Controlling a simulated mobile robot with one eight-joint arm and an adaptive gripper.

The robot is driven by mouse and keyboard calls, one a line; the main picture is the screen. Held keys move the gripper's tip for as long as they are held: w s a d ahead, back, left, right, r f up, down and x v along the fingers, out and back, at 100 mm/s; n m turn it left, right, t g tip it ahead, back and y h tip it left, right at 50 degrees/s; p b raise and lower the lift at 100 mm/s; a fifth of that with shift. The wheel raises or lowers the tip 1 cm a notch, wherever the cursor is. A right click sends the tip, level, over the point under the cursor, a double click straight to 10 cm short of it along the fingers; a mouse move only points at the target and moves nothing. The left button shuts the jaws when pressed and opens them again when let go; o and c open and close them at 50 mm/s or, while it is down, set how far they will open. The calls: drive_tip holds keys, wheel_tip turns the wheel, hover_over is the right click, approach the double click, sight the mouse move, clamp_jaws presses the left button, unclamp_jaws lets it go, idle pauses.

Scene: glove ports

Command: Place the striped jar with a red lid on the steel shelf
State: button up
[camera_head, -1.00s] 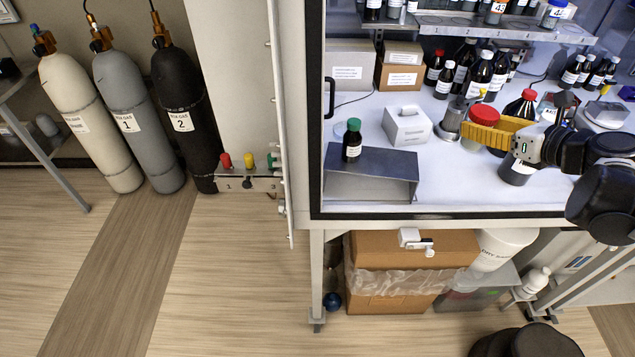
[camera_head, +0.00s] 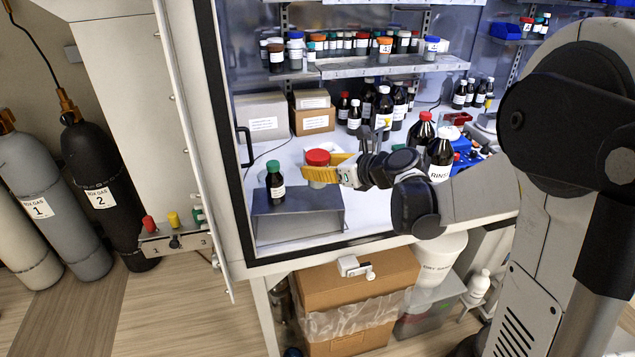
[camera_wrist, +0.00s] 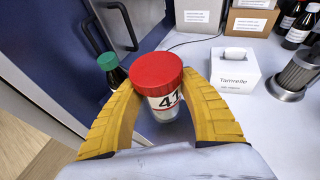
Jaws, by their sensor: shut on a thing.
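The jar with a red lid (camera_head: 317,157) is between the yellow fingers of my gripper (camera_head: 320,174), which is shut on it. In the wrist view the jar (camera_wrist: 157,72) is roughly upright, with a white label reading 41 and a red band; the fingers (camera_wrist: 158,103) press its sides. A low steel shelf (camera_head: 290,226) stands at the front left of the white worktop. A dark green-capped bottle (camera_head: 275,181) stands on its left part. The jar is at the shelf's back right; I cannot tell whether it is over it. The jar's lower part is partly hidden.
A white tissue box (camera_wrist: 234,68) and a steel beaker (camera_wrist: 298,75) stand right of the jar. Cardboard boxes (camera_head: 313,121) and dark bottles (camera_head: 383,108) stand behind. A wall shelf (camera_head: 385,68) holds small jars. The low shelf's right part is bare.

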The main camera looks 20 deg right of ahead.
drive_tip(key=shift+f+b, duration=0.75)
drive_tip(key=shift+f, duration=1.15)
drive_tip(key=shift+f, duration=0.1)
drive_tip(key=o, duration=1.2)
